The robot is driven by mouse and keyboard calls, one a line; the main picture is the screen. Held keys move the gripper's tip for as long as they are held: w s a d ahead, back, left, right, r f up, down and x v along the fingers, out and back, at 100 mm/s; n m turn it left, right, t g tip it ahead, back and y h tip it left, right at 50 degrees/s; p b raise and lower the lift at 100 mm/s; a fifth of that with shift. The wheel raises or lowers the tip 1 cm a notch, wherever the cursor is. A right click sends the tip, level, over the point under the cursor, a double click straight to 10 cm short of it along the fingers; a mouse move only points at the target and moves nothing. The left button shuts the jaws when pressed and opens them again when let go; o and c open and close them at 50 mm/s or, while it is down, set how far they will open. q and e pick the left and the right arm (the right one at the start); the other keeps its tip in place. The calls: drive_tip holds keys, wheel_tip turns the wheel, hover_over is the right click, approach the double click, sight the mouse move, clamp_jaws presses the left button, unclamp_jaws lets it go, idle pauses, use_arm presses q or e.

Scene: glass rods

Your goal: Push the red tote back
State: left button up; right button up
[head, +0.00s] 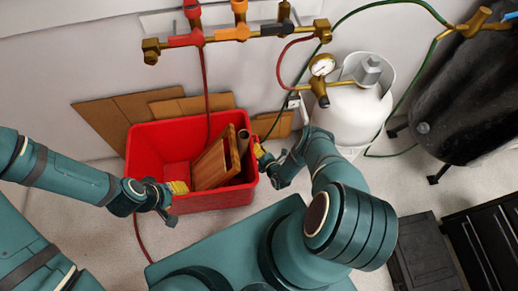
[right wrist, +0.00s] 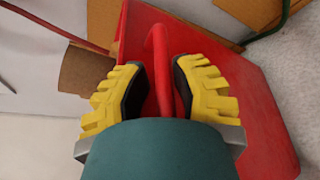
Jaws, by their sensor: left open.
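The red tote (head: 150,145) stands on the floor near the back wall, with brown wooden pieces (head: 218,160) inside. My left gripper (head: 178,187) is open at the tote's front-left rim; whether it touches is unclear. My right gripper (head: 258,150) is at the tote's right side. In the right wrist view, its yellow fingers (right wrist: 160,85) are on both sides of a red handle (right wrist: 162,60) on the tote (right wrist: 240,100).
Flat brown cardboard (head: 104,122) leans on the wall behind the tote. A white gas cylinder (head: 356,118) with a gauge (head: 322,65) stands to the right. A black tank (head: 465,105) and black crates (head: 425,255) are further right.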

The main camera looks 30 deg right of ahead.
drive_tip(key=shift+a+r, duration=0.15)
wheel_tip(320, 180, up, 8)
drive_tip(key=shift+w+r, duration=0.1)
drive_tip(key=shift+r, duration=0.8)
drive_tip(key=shift+s+f, duration=0.1)
drive_tip(key=shift+s, duration=0.1)
